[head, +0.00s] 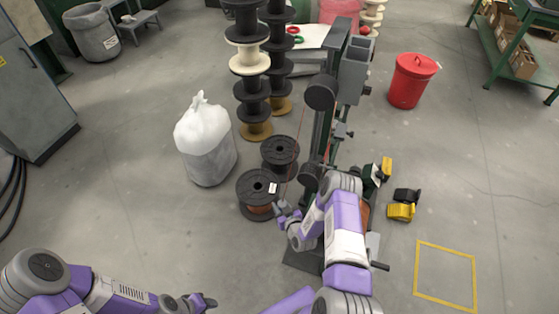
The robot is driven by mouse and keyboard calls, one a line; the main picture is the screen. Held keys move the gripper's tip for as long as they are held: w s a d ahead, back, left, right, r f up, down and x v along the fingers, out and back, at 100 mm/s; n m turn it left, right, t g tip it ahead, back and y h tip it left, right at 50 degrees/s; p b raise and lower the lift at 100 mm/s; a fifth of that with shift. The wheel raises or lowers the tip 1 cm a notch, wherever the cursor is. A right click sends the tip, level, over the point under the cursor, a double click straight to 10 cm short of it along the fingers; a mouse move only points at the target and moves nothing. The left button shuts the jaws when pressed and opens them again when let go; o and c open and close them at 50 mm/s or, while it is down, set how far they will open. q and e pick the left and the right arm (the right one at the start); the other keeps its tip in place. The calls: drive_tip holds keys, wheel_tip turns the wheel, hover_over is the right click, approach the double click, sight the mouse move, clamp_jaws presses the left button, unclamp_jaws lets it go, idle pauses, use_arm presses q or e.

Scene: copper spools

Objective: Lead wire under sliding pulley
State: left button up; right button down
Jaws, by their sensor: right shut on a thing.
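A tall green machine (320,133) stands at centre right. A black pulley disc (320,95) sits high on it and another dark disc (311,177) lower down; I cannot tell for sure which one slides. A thin reddish wire (299,136) runs down from near the upper disc towards my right gripper (280,207). That gripper is shut, apparently on the wire, left of the lower disc and beside the front black spool (256,190). My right arm hides the machine's lower part. My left gripper (207,301) is at the bottom edge, away from the machine; its jaws are too small to judge.
Another black spool (279,152) lies behind the front one. Stacked spools (249,62) stand at the back. Yellow and black pedals (402,211) lie right of the machine.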

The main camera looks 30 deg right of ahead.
drive_tip(key=s+d, duration=1)
drive_tip(key=s, duration=0.2)
drive_tip(key=shift+d+p, duration=0.15)
drive_tip(key=shift+p, duration=0.2)
idle(0.5)
